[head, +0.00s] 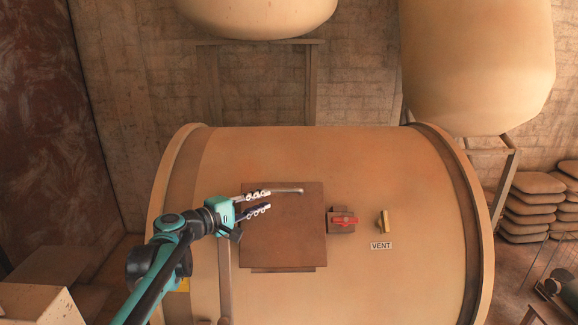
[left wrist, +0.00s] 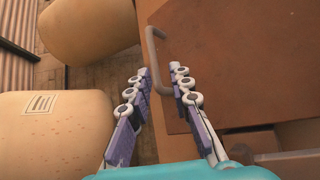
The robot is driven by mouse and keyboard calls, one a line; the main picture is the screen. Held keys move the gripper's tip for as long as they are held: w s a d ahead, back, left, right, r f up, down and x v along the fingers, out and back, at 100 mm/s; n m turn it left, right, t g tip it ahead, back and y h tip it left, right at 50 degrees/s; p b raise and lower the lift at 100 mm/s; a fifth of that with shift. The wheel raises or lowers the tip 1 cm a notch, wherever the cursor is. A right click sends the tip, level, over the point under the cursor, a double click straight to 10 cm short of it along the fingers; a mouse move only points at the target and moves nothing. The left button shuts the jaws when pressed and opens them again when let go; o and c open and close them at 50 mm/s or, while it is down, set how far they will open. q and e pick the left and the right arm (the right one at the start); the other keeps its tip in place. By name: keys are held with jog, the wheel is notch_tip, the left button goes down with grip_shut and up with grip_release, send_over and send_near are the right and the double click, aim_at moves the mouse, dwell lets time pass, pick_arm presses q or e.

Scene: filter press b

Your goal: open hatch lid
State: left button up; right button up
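The hatch lid (head: 285,232) is a flat brown square plate, lying shut on the large tan drum. Its grey bar handle (head: 288,191) runs along the upper edge. My left gripper (head: 268,201) is open over the upper left part of the lid, close to the handle. In the left wrist view the bent handle (left wrist: 154,55) stands just ahead of my left gripper (left wrist: 160,72), and its near end shows between the two open fingertips. I cannot tell whether they touch. The lid (left wrist: 225,60) fills the upper right there. My right gripper is not in view.
A red-handled latch (head: 343,220) sits right of the lid, with a yellow handle (head: 384,222) and a VENT label (head: 381,246) beyond. Tan tanks (head: 478,65) hang above and behind. Stacked sacks (head: 532,205) stand at the right. A box (head: 38,304) is at the lower left.

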aim_at(281, 191)
pick_arm(q)
jog(key=shift+w+d+r, duration=0.1)
jog(key=shift+w+r, duration=0.2)
jog(key=shift+r, duration=0.1)
jog(key=shift+w+d, duration=0.1)
jog(key=shift+d, duration=0.2)
jog(key=p+x, duration=0.1)
jog(key=x, duration=0.5)
jog(key=shift+w+d+p, duration=0.25)
jog(key=shift+p, duration=0.05)
jog(key=shift+s, duration=0.1)
grip_shut()
